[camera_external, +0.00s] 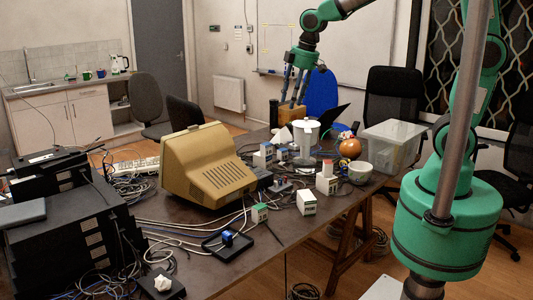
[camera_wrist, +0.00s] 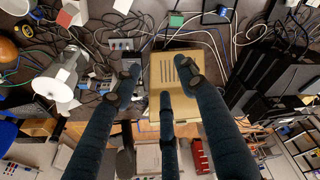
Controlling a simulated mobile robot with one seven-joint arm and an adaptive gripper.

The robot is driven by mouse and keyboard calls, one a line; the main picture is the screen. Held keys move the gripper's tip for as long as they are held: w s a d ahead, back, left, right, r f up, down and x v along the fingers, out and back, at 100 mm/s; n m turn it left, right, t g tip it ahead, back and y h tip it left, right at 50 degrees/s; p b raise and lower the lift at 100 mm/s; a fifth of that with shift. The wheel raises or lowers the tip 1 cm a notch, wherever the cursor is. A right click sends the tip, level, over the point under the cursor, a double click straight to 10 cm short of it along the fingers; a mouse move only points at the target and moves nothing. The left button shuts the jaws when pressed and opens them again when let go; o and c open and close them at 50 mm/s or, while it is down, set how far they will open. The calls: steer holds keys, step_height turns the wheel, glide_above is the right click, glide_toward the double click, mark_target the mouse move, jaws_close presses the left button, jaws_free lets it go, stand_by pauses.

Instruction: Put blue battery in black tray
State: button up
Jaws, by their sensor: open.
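In the wrist view, part of the tray (camera_wrist: 204,17) and the blue piece (camera_wrist: 222,10) show at the top edge. My gripper (camera_external: 293,101) is raised over the far part of the table, well away from the tray. Its fingers (camera_wrist: 160,82) are spread, with nothing held between them.
A grey metal device (camera_external: 305,140), an orange ball (camera_external: 350,148) and a clear bin (camera_external: 392,145) stand farther back.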

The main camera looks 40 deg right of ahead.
steer(key=s+d+r+m+t, duration=0.1)
steer(key=s+d+r+m, duration=0.1)
steer(key=s+d, duration=0.4)
steer(key=s+d+r+m+t, duration=0.1)
steer(key=s+d+r+m, duration=0.2)
steer(key=s+d, duration=0.4)
steer(key=s+d+r+m+h, duration=0.1)
steer(key=s+d+r+m, duration=0.1)
steer(key=s+d, duration=0.5)
steer(key=s+m, duration=0.1)
steer(key=s, duration=0.1)
steer(key=shift+s+r+m+t, duration=0.3)
steer(key=shift+s+m+t, duration=0.1)
step_height(320, 180, down, 2)
steer(key=shift+f+b, duration=0.2)
steer(key=shift+b, duration=1.05)
